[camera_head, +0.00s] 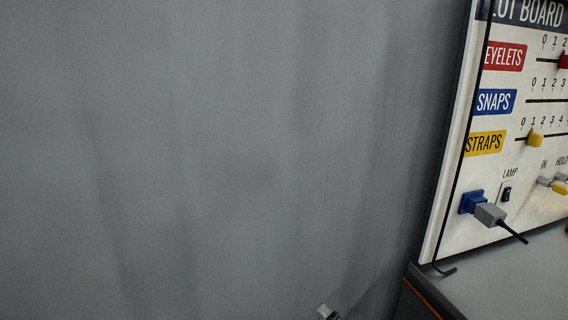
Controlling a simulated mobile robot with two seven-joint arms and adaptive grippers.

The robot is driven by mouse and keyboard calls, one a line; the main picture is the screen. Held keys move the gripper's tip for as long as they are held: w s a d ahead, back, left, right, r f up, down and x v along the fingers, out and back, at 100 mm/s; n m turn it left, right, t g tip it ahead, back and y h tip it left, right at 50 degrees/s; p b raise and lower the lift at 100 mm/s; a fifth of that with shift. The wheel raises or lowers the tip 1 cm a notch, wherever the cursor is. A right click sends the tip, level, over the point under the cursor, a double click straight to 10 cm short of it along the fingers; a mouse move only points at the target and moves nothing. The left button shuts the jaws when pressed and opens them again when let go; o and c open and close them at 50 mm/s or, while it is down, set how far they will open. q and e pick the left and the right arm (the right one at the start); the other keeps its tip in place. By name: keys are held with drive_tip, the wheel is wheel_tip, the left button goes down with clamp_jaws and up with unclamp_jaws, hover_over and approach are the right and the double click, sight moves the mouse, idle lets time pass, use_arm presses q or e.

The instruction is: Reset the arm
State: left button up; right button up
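A small silvery and dark piece (327,312) pokes up at the bottom edge, right of the middle. It looks like a fingertip of my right gripper, but too little shows to be sure or to tell whether it is open or shut. My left gripper and both arms are out of view. Nothing held can be seen.
A white board (450,190) stands at the right on a grey bench top (510,285). It has sliders, including a yellow knob (535,139), a lamp switch (506,192) and a grey plug (489,214) at a blue socket (470,202). A plain grey wall (200,150) fills the rest.

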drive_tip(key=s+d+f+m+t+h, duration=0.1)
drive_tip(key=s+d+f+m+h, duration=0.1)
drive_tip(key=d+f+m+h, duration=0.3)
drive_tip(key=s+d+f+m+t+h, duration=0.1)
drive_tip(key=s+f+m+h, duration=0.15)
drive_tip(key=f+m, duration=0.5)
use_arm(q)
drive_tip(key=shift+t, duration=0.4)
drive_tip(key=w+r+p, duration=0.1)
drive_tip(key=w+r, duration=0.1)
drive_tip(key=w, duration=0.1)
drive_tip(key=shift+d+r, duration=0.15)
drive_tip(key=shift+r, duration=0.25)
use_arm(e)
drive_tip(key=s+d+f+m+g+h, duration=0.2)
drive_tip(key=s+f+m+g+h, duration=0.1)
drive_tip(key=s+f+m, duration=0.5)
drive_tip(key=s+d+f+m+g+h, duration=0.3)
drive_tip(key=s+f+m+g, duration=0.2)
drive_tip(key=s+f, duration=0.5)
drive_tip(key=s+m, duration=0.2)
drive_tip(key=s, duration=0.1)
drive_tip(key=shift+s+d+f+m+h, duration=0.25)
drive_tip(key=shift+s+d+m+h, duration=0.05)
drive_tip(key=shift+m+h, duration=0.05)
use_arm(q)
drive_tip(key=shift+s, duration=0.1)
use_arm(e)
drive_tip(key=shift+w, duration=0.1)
